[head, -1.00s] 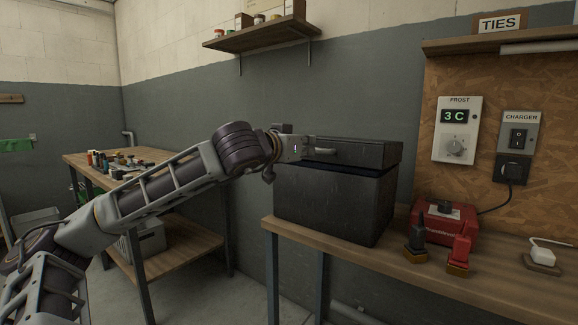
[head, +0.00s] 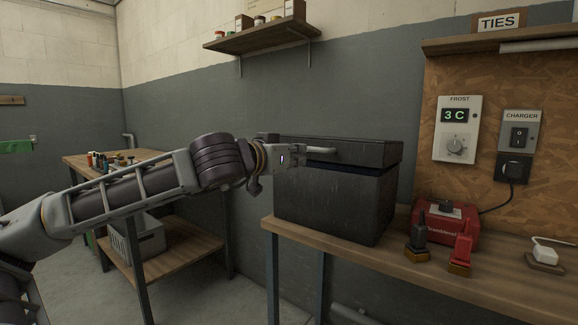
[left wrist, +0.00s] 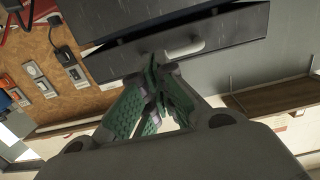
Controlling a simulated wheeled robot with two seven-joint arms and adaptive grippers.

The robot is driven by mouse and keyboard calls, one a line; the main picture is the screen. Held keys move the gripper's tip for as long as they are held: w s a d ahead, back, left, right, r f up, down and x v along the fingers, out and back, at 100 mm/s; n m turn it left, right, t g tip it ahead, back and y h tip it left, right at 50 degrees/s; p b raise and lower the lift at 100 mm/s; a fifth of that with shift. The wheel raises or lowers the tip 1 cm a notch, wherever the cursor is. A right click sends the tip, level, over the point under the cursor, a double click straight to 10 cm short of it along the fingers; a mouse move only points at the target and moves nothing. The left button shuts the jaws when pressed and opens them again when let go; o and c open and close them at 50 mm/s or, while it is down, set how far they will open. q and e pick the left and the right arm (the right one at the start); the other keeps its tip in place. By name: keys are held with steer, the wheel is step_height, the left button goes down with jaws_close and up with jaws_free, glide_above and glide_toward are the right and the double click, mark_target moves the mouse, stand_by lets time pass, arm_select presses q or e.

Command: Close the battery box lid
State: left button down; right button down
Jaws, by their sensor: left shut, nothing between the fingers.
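The black battery box (head: 335,205) stands on the wooden bench at the centre of the head view. Its lid (head: 365,152) is nearly down, with a narrow dark gap and a bluish edge below its front. A pale handle (head: 320,150) is on the lid's front; it also shows in the left wrist view (left wrist: 186,48). My left gripper (head: 301,157) is at the lid's front left, beside the handle. In the left wrist view its green-padded fingers (left wrist: 153,72) are together and empty, tips close to the lid front; contact is unclear. My right gripper is out of view.
A red charger (head: 445,222) with black and red clamps (head: 460,255) sits right of the box on the bench (head: 400,275). A wall shelf (head: 265,36) hangs above. A cluttered table (head: 175,262) stands behind my left arm.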

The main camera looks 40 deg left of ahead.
arm_select(q)
steer(key=s, duration=0.1)
steer(key=s+f, duration=0.1)
steer(key=s, duration=0.1)
steer(key=shift+f+b, duration=0.2)
steer(key=shift+b, duration=0.15)
steer(key=shift+d, duration=0.1)
stand_by(0.3)
